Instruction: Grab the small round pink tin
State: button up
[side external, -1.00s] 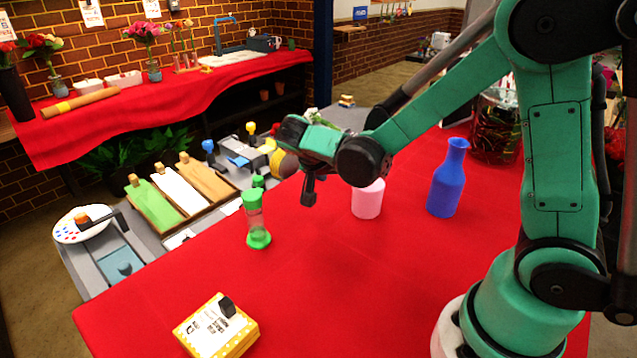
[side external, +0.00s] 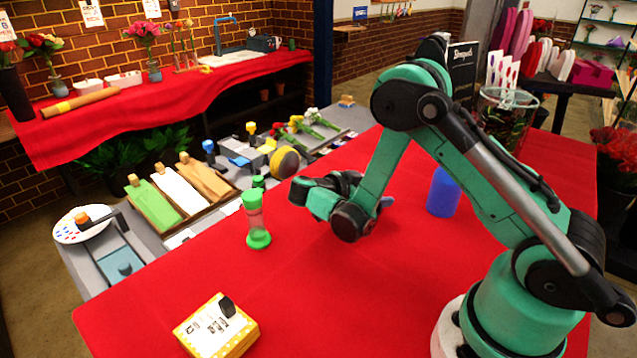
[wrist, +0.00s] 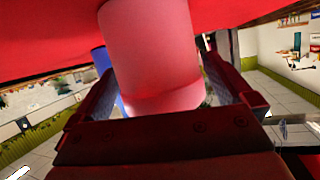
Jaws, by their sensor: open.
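The small round pink tin (wrist: 150,55) fills the middle of the wrist view, which looks tipped upside down. My gripper (wrist: 158,72) is open, with one dark finger on each side of the tin. Gaps show between the fingers and the tin, so the jaws are around it but do not appear to press on it. In the side view the tin is hidden behind my wrist and arm, which are low over the red table (side external: 310,285).
A blue vase (side external: 443,196) stands right of my wrist, partly covered by my arm. A green-capped hourglass (side external: 256,222) stands to the left. A yellow box (side external: 216,327) lies at the front. The red cloth between them is clear.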

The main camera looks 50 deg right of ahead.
jog(key=c, duration=1.2)
jog(key=shift+o, duration=0.2)
jog(key=shift+r, duration=0.15)
